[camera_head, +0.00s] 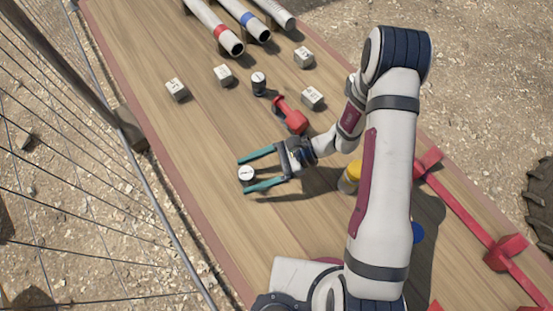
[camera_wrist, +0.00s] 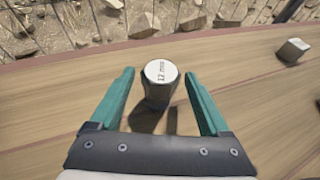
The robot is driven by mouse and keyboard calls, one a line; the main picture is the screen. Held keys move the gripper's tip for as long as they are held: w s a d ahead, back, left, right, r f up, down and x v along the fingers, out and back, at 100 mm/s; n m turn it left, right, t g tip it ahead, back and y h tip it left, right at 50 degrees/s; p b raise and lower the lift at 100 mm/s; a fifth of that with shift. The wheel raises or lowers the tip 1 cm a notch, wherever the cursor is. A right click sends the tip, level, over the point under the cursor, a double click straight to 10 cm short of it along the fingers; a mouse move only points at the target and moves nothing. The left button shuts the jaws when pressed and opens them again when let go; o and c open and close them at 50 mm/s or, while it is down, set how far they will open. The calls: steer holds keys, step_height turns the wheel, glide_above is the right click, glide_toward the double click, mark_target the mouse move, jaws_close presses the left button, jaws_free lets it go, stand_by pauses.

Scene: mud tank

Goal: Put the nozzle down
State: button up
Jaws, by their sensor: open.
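The nozzle (camera_head: 246,175) appears to be the short grey cylinder with a pale, marked top. In the wrist view the cylinder (camera_wrist: 161,84) stands upright on the wooden table between my fingers, with a gap on each side. Its top lettering looks like "12" and a smaller word. My gripper (camera_head: 258,171) is open, with a teal finger on either side of the cylinder. The fingers also show in the wrist view (camera_wrist: 158,92), and neither visibly touches it. The cylinder's base is partly in shadow.
Several grey blocks (camera_head: 176,89), a dark cylinder (camera_head: 258,84) and a red tool (camera_head: 290,115) lie farther up the table. Pipes (camera_head: 215,28) lie at the back. A yellow-topped can (camera_head: 350,177) stands beside my arm. A fence (camera_head: 90,160) runs along the left.

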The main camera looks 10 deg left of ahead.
steer(key=v, duration=0.8)
steer(key=shift+d, duration=0.1)
steer(key=s+d+r+n+h, duration=0.3)
steer(key=s+r+n+h, duration=0.1)
steer(key=r, duration=0.6)
steer(key=s+d+r+n+t+h, duration=0.4)
steer(key=s+d+r+h, duration=0.2)
steer(key=s, duration=0.4)
steer(key=shift+d+t+h, duration=0.3)
steer(key=shift+d+t, duration=0.1)
steer(key=shift+d, duration=0.15)
steer(key=shift+o, duration=0.5)
